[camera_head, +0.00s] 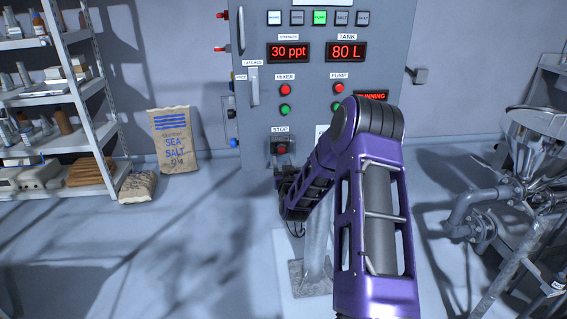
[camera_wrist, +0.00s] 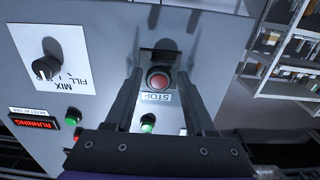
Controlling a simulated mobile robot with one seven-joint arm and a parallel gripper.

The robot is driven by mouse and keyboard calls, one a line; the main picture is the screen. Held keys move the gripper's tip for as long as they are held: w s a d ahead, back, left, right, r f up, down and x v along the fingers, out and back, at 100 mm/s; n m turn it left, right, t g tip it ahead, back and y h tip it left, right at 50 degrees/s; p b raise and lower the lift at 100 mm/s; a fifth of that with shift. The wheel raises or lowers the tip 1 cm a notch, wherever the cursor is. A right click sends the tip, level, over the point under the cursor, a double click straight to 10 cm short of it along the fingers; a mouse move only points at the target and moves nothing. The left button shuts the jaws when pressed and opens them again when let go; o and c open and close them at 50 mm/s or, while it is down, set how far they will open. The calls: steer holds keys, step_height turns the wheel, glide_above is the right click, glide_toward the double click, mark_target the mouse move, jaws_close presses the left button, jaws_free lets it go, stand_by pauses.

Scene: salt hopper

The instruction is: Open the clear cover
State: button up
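The red stop button (camera_head: 281,149) sits under the STOP label on the grey control panel. A clear cover shows faintly around it; its edges are hard to make out, and I cannot tell whether it is shut. In the wrist view, which is turned upside down, the red stop button (camera_wrist: 158,81) lies between my fingers, with a dark patch above it in the picture. My gripper (camera_wrist: 161,70) is open, its two dark fingers on either side of the button, with nothing seen held. Whether the fingertips touch the cover is unclear. In the head view my arm mostly hides the gripper.
The panel also carries a green button (camera_wrist: 148,122), a MIX/FILL knob (camera_wrist: 46,68) and a RUNNING display (camera_wrist: 33,122). Shelves (camera_head: 60,100) and a sea salt bag (camera_head: 173,140) stand left. Metal piping (camera_head: 480,215) stands right. Floor is clear at left front.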

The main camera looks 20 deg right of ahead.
jaws_close()
stand_by(1.1)
